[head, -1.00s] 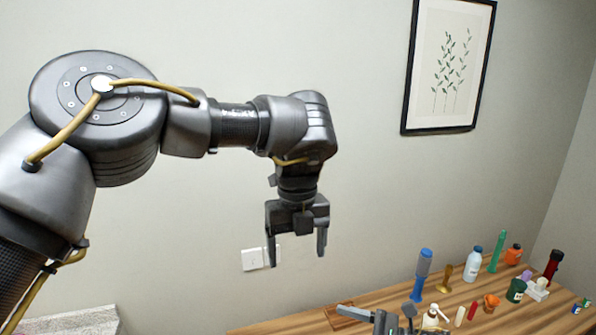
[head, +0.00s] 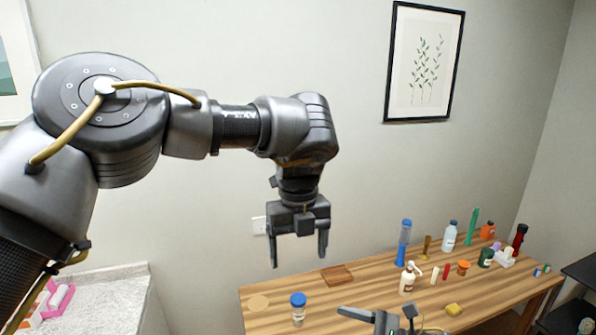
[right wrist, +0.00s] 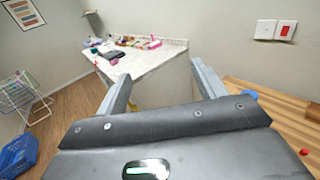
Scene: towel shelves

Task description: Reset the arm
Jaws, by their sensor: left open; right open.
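My left gripper (head: 299,250) hangs in the air in front of the wall in the head view, fingers pointing down. It is open and empty, above and behind the left part of the wooden table (head: 330,309). My right gripper (head: 378,318) shows only in part at the bottom edge of the head view, low over the table's front. In the right wrist view its two fingers (right wrist: 160,88) are spread apart with nothing between them.
Several bottles stand on the table's right half, among them a white pump bottle (head: 407,280). A blue-capped jar (head: 298,309) stands near the left. A white counter (head: 95,293) is at left; it also shows in the right wrist view (right wrist: 150,66). A drying rack (right wrist: 24,95) stands on the floor.

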